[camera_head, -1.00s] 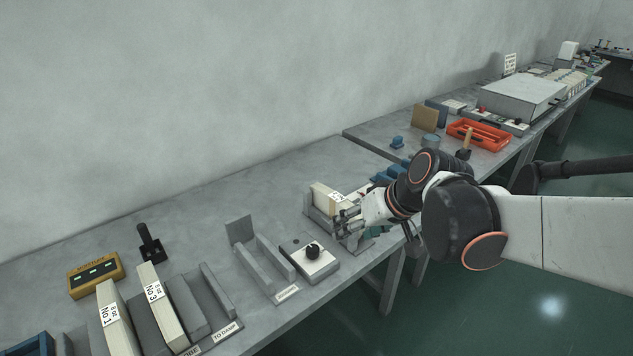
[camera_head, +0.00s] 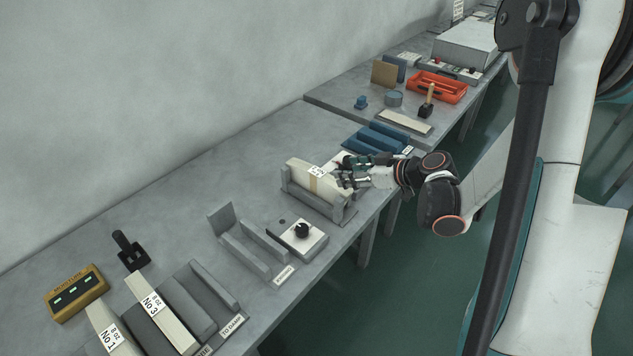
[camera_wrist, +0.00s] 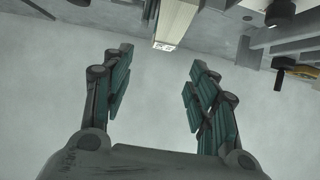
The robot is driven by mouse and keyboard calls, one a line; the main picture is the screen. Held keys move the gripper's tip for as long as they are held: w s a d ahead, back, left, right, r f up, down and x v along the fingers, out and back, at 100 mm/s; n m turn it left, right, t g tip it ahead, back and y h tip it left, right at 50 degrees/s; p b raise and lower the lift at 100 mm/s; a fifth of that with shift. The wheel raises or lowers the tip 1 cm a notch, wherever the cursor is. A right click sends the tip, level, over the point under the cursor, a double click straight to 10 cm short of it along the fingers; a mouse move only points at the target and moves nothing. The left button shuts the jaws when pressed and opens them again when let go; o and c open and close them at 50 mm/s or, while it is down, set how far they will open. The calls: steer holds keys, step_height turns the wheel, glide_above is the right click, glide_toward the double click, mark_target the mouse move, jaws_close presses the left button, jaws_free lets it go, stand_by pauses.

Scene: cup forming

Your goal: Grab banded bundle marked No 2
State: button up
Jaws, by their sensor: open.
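A cream bundle (camera_head: 300,172) with a tan band and a small white label stands on edge in a grey cradle (camera_head: 318,205) on the bench. The label is too small to read surely. In the wrist view the bundle (camera_wrist: 176,22) is at the top centre, its labelled end facing my gripper. My gripper (camera_head: 345,178) is at the bundle's right end in the head view. In the wrist view my gripper (camera_wrist: 160,57) has its green-padded fingers spread wide, with nothing between them. The bundle's end lies beyond the fingertips.
Bundles marked No 1 (camera_head: 110,335) and No 3 (camera_head: 160,313) stand in a grey rack at the lower left. A knob box (camera_head: 298,238) and an empty grey cradle (camera_head: 245,255) are left of the bundle's cradle. Blue blocks (camera_head: 380,138) lie behind my gripper.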

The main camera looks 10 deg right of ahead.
mark_target(320, 173)
steer(key=b+x, duration=0.2)
steer(key=x, duration=0.6)
steer(key=shift+a+f, duration=0.1)
steer(key=b+x, duration=0.2)
steer(key=x, duration=0.3)
steer(key=shift+f, duration=0.2)
steer(key=shift+r, duration=0.1)
jaws_close()
